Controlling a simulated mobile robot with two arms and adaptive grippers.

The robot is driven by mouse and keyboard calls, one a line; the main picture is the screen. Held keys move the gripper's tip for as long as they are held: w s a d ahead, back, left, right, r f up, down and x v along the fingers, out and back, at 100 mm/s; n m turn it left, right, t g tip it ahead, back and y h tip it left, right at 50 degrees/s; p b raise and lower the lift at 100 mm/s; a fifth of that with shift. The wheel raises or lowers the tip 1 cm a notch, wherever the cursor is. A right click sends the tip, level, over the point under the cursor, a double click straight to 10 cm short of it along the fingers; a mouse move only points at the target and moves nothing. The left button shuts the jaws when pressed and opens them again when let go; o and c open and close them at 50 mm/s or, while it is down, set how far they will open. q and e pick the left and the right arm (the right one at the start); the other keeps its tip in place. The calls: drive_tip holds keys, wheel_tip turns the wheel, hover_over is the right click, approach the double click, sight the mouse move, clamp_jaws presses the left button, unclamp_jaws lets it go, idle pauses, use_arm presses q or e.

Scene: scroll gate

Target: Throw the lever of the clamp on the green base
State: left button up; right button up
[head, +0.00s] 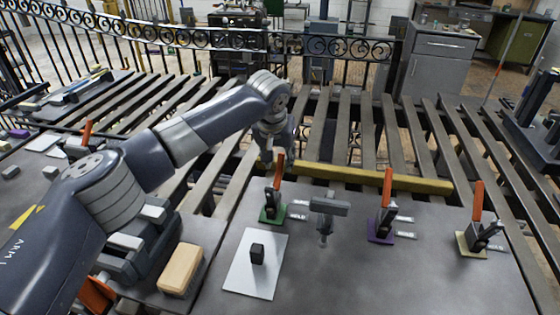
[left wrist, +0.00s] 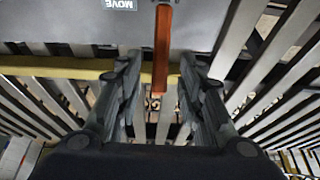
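The clamp on the green base (head: 272,214) stands on the grey table, left of the other clamps in the row. Its orange lever (head: 280,171) points up. My left gripper (head: 272,158) is at the upper part of this lever, on its far side. In the left wrist view the orange lever (left wrist: 162,45) lies between the two spread fingers of the left gripper (left wrist: 160,68), with gaps on both sides. The fingers are open and hold nothing. The clamp's body is not clear in the wrist view. My right gripper is not in view.
To the right are a grey T-shaped post (head: 328,209), a clamp on a purple base (head: 381,228) and one on a yellowish base (head: 472,243). A yellow bar (head: 375,178) runs behind the table. A white plate (head: 252,280) with a black block and a wooden block (head: 181,270) lie in front.

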sight(280, 162)
use_arm(q)
drive_tip(key=shift+x, duration=1.55)
clamp_jaws()
